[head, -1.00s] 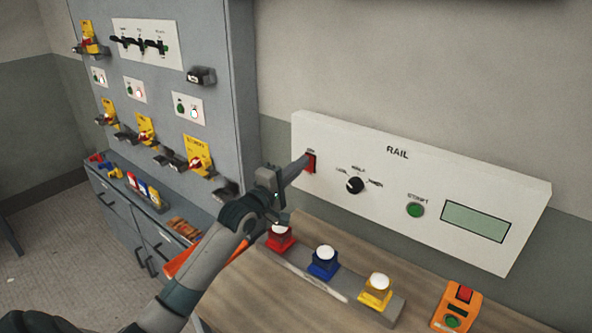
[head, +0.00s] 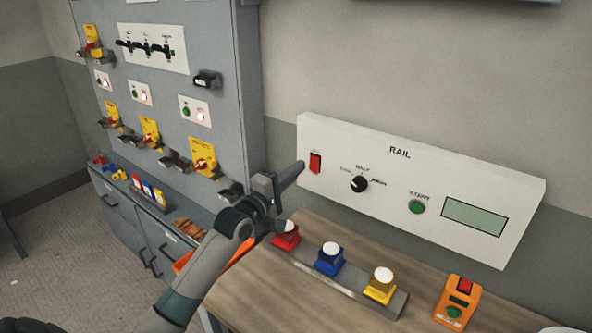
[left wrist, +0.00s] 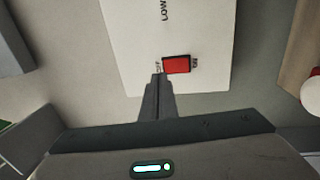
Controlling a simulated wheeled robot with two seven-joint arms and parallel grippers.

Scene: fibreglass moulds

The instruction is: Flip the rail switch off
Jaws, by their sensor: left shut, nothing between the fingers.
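The white RAIL panel (head: 470,185) is on the wall. The red rail rocker switch (head: 315,163) sits at its left end, left of a black rotary knob (head: 359,184). In the left wrist view the red switch (left wrist: 177,64) lies just beyond and right of the fingertips, with small lettering on either side of it. My left gripper (head: 297,168) is shut and empty, its tips a little left of the switch and seemingly apart from it. It also shows in the left wrist view (left wrist: 158,78). Which way the rocker is tipped is too small to tell. My right gripper is not in view.
A grey cabinet (head: 215,60) with yellow switches stands at the left.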

